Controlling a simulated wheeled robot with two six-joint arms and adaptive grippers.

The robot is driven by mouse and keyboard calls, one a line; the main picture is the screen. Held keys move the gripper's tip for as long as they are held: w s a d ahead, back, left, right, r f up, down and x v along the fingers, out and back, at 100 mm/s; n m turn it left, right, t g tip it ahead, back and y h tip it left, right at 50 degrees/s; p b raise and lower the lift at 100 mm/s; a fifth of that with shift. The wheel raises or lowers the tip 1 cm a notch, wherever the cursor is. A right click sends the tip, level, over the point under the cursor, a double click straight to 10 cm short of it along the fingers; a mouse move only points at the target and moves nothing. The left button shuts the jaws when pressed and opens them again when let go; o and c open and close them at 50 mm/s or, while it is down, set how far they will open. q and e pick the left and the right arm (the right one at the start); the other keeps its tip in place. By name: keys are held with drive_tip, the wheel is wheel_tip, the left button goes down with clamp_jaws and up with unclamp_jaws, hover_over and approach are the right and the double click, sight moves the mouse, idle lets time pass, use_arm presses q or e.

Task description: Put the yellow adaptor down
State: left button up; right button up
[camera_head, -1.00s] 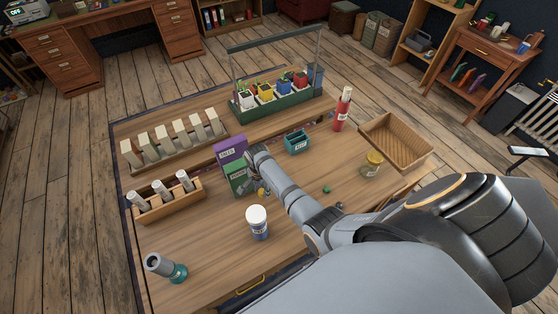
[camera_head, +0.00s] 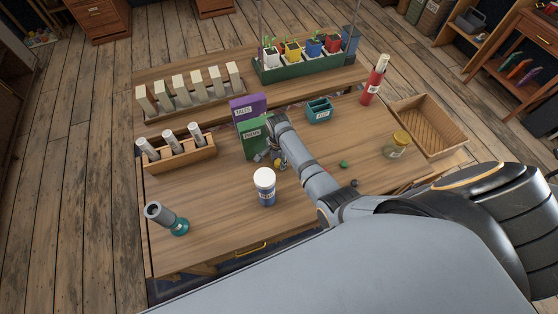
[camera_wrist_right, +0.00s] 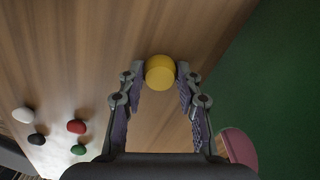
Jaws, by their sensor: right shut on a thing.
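The yellow adaptor (camera_wrist_right: 160,71) shows as a short round yellow piece between the fingertips of my right gripper (camera_wrist_right: 158,76) in the right wrist view. The fingers are shut on its sides, and wood lies behind it. In the head view the right gripper (camera_head: 271,160) is low over the table, just in front of the green box (camera_head: 253,145). The adaptor is a small yellow spot there (camera_head: 280,163), partly hidden by the gripper and arm. I cannot tell whether it touches the table. My left gripper is not in view.
A white-lidded jar (camera_head: 265,187) stands close in front of the gripper. A purple box (camera_head: 247,107) is behind the green one. A teal holder (camera_head: 319,110), a yellow-lidded jar (camera_head: 397,145) and a wicker tray (camera_head: 428,126) are to the right. The front middle table is fairly clear.

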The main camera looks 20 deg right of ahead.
drive_tip(key=o, duration=0.9)
drive_tip(key=shift+d+f, duration=0.1)
drive_tip(key=shift+f, duration=0.05)
